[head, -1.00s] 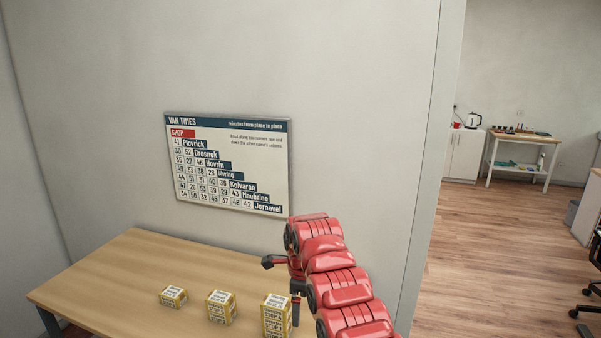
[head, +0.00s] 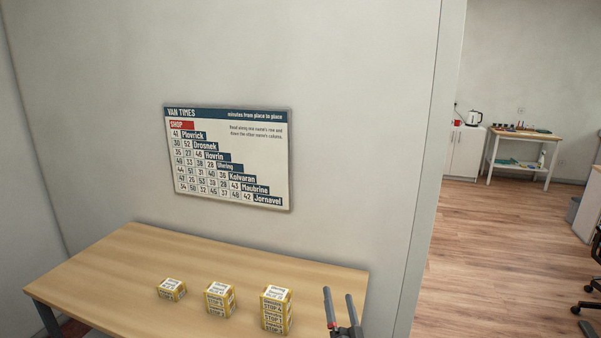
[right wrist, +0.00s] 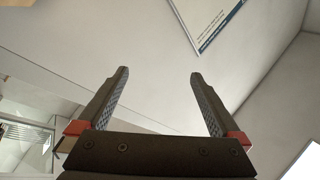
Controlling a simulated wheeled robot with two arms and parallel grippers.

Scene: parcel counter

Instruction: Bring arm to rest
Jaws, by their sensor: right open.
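My right gripper (head: 340,308) is at the bottom of the head view, at the right front part of the table, just right of the tallest parcel stack. Its two fingers point up and stand apart, with nothing between them. In the right wrist view the fingers (right wrist: 158,92) are also wide apart and empty, with wall and a corner of the sign behind them. My left gripper is not in view.
The wooden table (head: 120,262) bears a single small parcel (head: 171,290), a middle stack (head: 220,300) and a taller stack (head: 276,310). The van times sign (head: 230,158) hangs on the wall behind. A wall edge (head: 430,180) stands right of the table, with open floor (head: 480,260) beyond.

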